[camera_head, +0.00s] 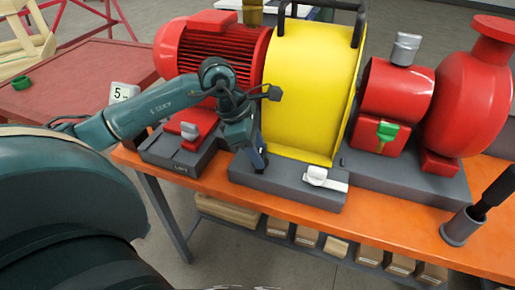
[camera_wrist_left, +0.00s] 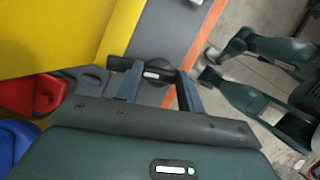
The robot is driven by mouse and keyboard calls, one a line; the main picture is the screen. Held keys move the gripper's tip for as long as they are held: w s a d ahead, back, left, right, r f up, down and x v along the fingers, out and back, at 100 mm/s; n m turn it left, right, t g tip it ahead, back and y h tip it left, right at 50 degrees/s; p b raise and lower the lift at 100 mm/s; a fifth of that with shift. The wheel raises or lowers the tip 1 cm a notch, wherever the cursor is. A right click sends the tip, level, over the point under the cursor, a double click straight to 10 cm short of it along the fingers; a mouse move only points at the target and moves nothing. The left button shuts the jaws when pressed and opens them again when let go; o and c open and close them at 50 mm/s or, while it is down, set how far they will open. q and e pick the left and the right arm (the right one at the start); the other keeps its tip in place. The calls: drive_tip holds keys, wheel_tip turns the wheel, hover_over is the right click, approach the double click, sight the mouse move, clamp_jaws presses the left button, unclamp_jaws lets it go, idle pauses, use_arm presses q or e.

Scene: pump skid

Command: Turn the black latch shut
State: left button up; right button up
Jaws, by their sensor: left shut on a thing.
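My left gripper (camera_head: 259,163) is at the front left corner of the yellow guard (camera_head: 312,90), pointing down at the grey base. In the left wrist view, its two fingers (camera_wrist_left: 157,82) are closed around the black latch (camera_wrist_left: 122,64), which has a pale patch between them. The latch is mostly hidden behind the fingers in the head view. I cannot tell its exact angle. The yellow guard also shows in the left wrist view (camera_wrist_left: 60,30). My right gripper is not in view.
A white latch (camera_head: 317,175) sits on the base right of my gripper. A red motor (camera_head: 205,50) stands left of the guard, a red pump (camera_head: 470,100) right.

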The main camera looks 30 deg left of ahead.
use_arm(q)
clamp_jaws()
drive_tip(key=shift+w+f+m+b, duration=0.15)
drive_tip(key=shift+m+b, duration=0.55)
drive_tip(key=shift+b, duration=0.05)
drive_tip(key=shift+m+g+h+b, duration=0.3)
drive_tip(key=shift+m, duration=0.5)
drive_tip(key=shift+r, duration=0.2)
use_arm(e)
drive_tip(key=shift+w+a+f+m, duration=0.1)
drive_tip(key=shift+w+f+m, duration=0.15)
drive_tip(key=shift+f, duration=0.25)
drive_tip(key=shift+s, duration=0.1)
use_arm(q)
drive_tip(key=o, duration=0.9)
unclamp_jaws()
drive_tip(key=shift+o, duration=0.8)
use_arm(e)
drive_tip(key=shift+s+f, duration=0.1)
